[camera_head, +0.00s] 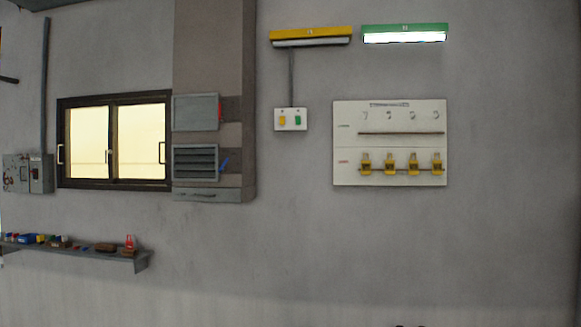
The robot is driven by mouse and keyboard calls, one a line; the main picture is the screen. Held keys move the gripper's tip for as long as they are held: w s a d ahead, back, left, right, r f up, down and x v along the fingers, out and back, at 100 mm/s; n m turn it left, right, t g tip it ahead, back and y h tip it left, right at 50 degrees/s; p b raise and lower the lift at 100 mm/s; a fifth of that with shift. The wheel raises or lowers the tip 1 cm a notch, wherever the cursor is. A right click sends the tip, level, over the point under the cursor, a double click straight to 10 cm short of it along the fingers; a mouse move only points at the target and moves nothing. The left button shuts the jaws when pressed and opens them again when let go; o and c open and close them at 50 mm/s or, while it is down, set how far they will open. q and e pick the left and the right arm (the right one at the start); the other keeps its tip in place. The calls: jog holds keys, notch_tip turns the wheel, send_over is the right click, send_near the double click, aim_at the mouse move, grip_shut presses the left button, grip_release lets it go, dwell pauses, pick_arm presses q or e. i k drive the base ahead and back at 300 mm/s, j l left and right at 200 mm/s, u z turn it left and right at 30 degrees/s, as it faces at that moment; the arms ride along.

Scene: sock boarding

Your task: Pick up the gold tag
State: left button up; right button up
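Several gold-yellow tags (390,163) hang in a row on the lower rail of a white board (345,150) on the wall, right of centre. The upper rail (400,133) holds no tags. Neither of my grippers can be made out. Two small dark shapes show at the bottom edge, and I cannot tell what they are.
A switch box (291,119) with a yellow and a green switch is left of the board. A yellow lamp (310,36) and a lit green lamp (405,34) are above. A window (112,140), a louvred panel (195,163) and a cluttered shelf (120,254) are at left. The wall below the board is bare.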

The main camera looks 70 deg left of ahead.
aim_at(366, 165)
jog(key=i+j+u, duration=0.25)
jog(key=u, duration=0.2)
jog(key=i+u, duration=0.9)
jog(key=i+l+u, duration=0.1)
jog(key=i+u, duration=0.15)
jog(key=u, duration=0.2)
